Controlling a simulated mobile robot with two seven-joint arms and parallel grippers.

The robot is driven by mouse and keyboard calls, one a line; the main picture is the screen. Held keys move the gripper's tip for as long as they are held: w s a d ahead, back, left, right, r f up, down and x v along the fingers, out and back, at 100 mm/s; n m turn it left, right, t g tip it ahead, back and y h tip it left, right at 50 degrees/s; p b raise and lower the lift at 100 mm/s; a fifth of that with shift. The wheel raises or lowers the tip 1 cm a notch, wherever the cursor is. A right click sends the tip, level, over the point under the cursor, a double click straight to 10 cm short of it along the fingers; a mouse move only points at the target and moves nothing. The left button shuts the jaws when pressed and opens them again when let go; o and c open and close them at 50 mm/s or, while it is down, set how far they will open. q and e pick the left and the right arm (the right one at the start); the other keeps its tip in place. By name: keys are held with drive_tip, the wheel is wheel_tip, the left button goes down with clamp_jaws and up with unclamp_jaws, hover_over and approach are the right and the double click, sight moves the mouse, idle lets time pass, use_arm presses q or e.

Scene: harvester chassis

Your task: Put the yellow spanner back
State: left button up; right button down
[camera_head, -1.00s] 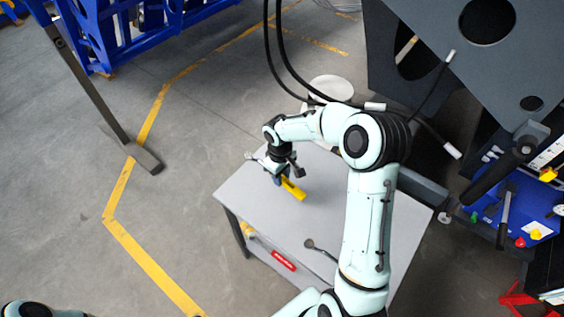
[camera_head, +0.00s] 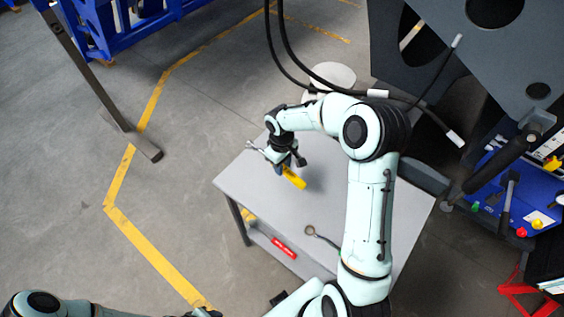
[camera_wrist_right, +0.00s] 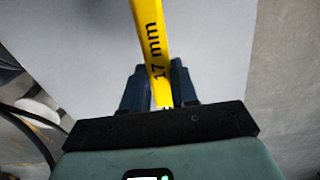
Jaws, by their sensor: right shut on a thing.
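The yellow spanner (camera_head: 294,179) is in the jaws of my right gripper (camera_head: 281,167), over the far left part of the grey table (camera_head: 250,192). In the right wrist view the spanner's yellow shaft (camera_wrist_right: 152,45), marked "17 mm", runs up between the two dark fingers of my right gripper (camera_wrist_right: 160,88), which is shut on it. I cannot tell whether the spanner touches the table. A silvery end shows to the left of the gripper in the head view. My left gripper is not in view; part of my left arm shows at the bottom left.
Another spanner (camera_head: 322,236), dark grey, lies near the front of the table. A red item (camera_head: 284,247) sits on the shelf below. A blue tool board (camera_head: 520,210) is at the right. Hanging black cables and a large grey panel (camera_head: 470,60) stand behind the table.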

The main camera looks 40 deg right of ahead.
drive_tip(key=shift+f+b, duration=1.2)
drive_tip(key=shift+f, duration=1.65)
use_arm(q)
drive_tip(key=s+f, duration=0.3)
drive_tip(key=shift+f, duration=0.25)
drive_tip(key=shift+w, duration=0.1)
use_arm(e)
drive_tip(key=c, duration=0.8)
unclamp_jaws()
drive_tip(key=shift+r, duration=0.1)
drive_tip(key=r, duration=1.3)
drive_tip(key=shift+w+r+p, duration=0.15)
drive_tip(key=shift+w+p, duration=0.1)
drive_tip(key=shift+p, duration=0.15)
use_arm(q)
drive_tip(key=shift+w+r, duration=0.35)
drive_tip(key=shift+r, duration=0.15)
